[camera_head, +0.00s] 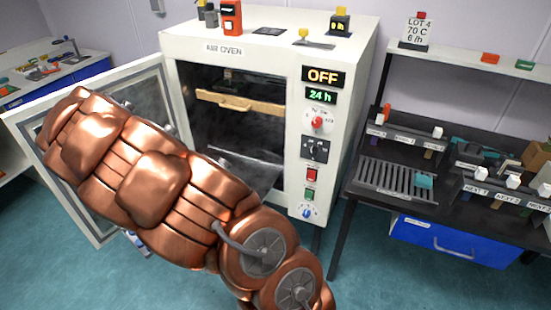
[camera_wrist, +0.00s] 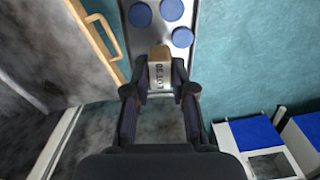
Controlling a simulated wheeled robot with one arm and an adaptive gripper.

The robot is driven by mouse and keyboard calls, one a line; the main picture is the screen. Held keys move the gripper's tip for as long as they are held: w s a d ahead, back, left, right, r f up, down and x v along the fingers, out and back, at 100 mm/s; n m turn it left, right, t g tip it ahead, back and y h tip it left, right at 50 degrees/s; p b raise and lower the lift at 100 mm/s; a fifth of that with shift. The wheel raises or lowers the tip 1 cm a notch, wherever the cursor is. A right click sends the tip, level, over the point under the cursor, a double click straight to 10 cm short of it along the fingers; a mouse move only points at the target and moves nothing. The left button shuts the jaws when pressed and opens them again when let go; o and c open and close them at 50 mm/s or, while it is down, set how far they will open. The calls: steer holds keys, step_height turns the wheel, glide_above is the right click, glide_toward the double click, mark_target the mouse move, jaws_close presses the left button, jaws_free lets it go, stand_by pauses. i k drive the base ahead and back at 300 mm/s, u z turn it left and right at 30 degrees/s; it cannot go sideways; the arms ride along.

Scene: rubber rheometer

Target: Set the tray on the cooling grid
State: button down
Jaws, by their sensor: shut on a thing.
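The metal tray (camera_wrist: 156,33) carries blue discs and shows in the wrist view, ahead of my fingers. My gripper (camera_wrist: 158,88) is shut on the tray's tan handle block (camera_wrist: 158,73), which bears a lot label. In the head view my copper-coloured arm hides the gripper and most of what it holds; a grey metal sheet shows beyond the arm at the oven mouth, and I cannot tell if it is the tray.
The air oven (camera_head: 270,50) stands open, its door (camera_head: 35,115) swung left. A wooden bar handle (camera_head: 240,104) shows inside, also in the wrist view (camera_wrist: 95,35). Labelled holders (camera_head: 490,185) stand right of the grid. A lot sign (camera_head: 416,31) is on the upper shelf.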

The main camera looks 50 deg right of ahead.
mark_target(377, 171)
steer(key=u, duration=0.9)
steer(key=i, duration=0.5)
steer(key=z, duration=2.05)
